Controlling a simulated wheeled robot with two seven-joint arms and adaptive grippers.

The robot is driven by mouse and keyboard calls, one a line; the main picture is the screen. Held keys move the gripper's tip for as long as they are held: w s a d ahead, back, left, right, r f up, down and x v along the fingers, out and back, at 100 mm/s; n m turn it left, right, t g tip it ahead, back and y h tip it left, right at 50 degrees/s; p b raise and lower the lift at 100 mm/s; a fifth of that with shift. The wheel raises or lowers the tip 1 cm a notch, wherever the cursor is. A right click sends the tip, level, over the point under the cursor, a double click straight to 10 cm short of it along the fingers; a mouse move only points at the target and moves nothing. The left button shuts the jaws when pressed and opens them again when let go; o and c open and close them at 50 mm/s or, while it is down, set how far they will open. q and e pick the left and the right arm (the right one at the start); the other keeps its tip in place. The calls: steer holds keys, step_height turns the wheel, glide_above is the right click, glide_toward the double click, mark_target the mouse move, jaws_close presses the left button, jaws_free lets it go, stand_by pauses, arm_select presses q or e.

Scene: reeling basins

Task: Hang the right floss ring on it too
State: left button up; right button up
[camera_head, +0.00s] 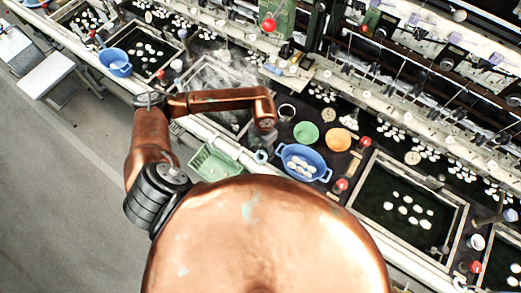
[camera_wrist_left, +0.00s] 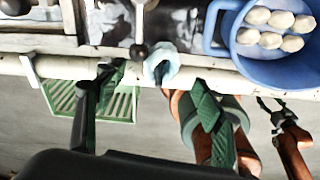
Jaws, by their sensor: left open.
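A pale blue floss ring (camera_head: 261,156) is at the front rail of the basin bench, left of the blue basin. In the left wrist view the ring (camera_wrist_left: 171,63) shows over the white rail, with a dark piece at its opening; I cannot tell whether that is a hook. My left gripper (camera_wrist_left: 155,88) is open and empty there, one finger on each side below the ring and apart from it. In the head view my left arm bends over the bench and its fingers are hidden. A dark forked end on a copper link (camera_wrist_left: 272,113) may be my right gripper; its state is unclear.
A blue basin (camera_head: 325,170) with white cocoons stands right of the ring; it also shows in the wrist view (camera_wrist_left: 243,65). Green (camera_head: 306,132) and orange (camera_head: 338,139) bowls are behind. A green slatted crate (camera_head: 215,160) is below the rail.

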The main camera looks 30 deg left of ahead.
arm_select(q)
step_height(320, 180, up, 11)
steer(key=shift+w, duration=0.35)
steer(key=shift+d, duration=0.1)
stand_by(0.5)
